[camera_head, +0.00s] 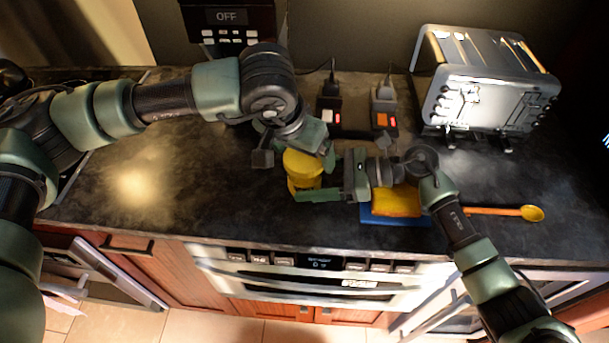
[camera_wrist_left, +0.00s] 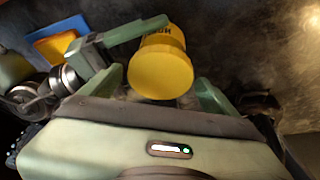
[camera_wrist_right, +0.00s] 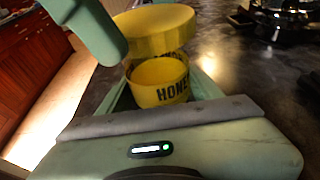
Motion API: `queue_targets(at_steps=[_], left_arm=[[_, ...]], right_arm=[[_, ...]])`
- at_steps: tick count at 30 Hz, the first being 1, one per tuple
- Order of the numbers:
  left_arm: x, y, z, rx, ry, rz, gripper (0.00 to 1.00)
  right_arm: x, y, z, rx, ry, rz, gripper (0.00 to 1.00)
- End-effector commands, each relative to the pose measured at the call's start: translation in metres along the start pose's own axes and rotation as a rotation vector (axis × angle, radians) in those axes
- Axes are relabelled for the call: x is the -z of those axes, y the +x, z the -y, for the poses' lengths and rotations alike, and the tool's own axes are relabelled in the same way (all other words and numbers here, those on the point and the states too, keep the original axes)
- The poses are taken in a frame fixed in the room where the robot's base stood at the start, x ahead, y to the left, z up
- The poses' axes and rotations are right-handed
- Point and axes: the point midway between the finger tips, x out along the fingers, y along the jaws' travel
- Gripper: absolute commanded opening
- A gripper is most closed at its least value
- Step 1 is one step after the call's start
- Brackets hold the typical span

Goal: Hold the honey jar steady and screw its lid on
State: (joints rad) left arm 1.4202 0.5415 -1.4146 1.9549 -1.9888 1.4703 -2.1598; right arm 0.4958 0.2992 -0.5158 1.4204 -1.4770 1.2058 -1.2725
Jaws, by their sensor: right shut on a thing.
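The yellow honey jar (camera_wrist_right: 172,92) stands upright on the dark counter, with black lettering on its side. My right gripper (camera_head: 325,188) is shut on the jar, its fingers on either side of the body. My left gripper (camera_head: 297,158) is over the lid from above, open, with a finger on each side and a visible gap at one side. The lid fills the middle of the left wrist view (camera_wrist_left: 160,74), where it hides much of the jar.
A blue board (camera_head: 395,218) with an orange-yellow item (camera_head: 396,201) lies right of the jar. A wooden spoon (camera_head: 500,211) lies further right. A toaster (camera_head: 485,85) and a power strip (camera_head: 355,125) stand behind. The counter left of the jar is clear.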

Motion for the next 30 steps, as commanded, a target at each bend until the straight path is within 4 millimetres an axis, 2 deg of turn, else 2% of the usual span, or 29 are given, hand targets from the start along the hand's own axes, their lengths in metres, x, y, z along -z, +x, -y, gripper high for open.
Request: queue_targets(at_steps=[1, 6, 7, 11, 18, 21, 28, 29, 30], left_arm=[[-0.0001, 0.0001, 0.0000, 0.000, 0.000, 0.000, 0.73], [-0.0001, 0.0002, 0.0000, 0.000, 0.000, 0.000, 0.25], [-0.0002, 0.0002, 0.0000, 0.000, 0.000, 0.000, 0.21], [-0.0002, 0.0003, 0.0009, -0.018, 0.044, 0.001, 0.21], [-0.0005, 0.0005, 0.0005, -0.127, 0.300, 0.002, 0.21], [-0.0006, 0.0004, -0.0009, -0.152, 0.358, 0.001, 0.21], [-0.0010, 0.0001, -0.0028, -0.160, 0.375, 0.001, 0.21], [-0.0010, 0.0001, -0.0029, -0.160, 0.375, 0.001, 0.78], [-0.0011, 0.0001, -0.0027, -0.160, 0.374, 0.001, 0.88]], right_arm=[[-0.0001, -0.0001, 0.0000, 0.000, 0.000, 0.000, 0.00], [-0.0001, -0.0001, 0.0000, 0.000, 0.000, 0.000, 0.00], [-0.0001, -0.0001, 0.0000, 0.000, 0.000, 0.000, 0.00], [-0.0001, -0.0001, -0.0001, 0.000, 0.000, 0.000, 0.00], [-0.0002, 0.0001, 0.0000, 0.000, 0.000, 0.000, 0.00], [-0.0002, 0.0002, 0.0000, 0.000, 0.000, 0.000, 0.00], [-0.0003, 0.0005, 0.0001, 0.001, 0.001, 0.000, 0.00], [-0.0004, 0.0005, 0.0002, 0.001, 0.001, 0.000, 0.00], [-0.0004, 0.0006, 0.0001, 0.001, 0.001, 0.001, 0.00]])
